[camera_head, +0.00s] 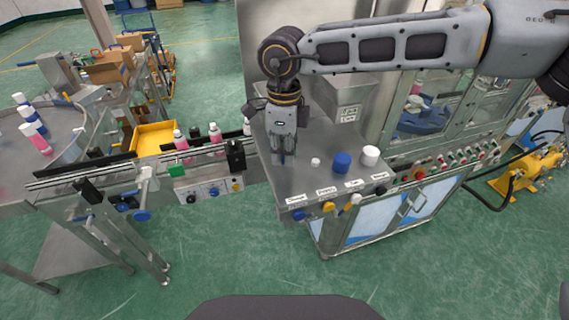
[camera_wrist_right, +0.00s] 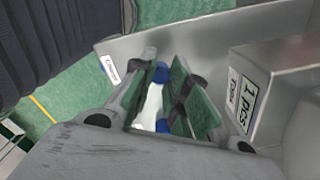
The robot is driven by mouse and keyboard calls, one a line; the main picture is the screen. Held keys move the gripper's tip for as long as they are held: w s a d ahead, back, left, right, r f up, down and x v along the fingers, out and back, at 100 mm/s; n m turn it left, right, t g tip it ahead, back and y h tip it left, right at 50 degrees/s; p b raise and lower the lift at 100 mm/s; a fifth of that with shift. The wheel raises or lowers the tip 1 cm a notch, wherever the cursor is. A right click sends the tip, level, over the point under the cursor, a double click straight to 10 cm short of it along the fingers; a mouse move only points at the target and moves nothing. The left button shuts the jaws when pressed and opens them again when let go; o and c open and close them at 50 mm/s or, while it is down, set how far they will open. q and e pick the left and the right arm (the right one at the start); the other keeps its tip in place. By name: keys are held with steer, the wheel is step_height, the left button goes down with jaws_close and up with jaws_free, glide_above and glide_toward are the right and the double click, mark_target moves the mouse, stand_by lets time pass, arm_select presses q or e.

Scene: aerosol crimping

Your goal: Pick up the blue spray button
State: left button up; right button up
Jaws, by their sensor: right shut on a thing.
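My right gripper (camera_head: 282,160) points down at the left part of the steel worktop (camera_head: 300,182). In the right wrist view its fingers (camera_wrist_right: 166,66) are close together, with the blue spray button (camera_wrist_right: 162,73) between their tips. More white and blue shows farther down between the fingers, but I cannot tell what it is. In the head view the fingers hide the button. My left gripper is not in view.
A small white piece (camera_head: 315,162), a blue cap (camera_head: 341,162) and a white cap (camera_head: 370,155) stand right of the gripper. A labelled metal box (camera_head: 345,92) is behind. A conveyor with pink bottles (camera_head: 215,134) lies left.

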steer(key=shift+r+b, duration=0.45)
steer(key=shift+r, duration=2.2)
steer(key=shift+f, duration=0.15)
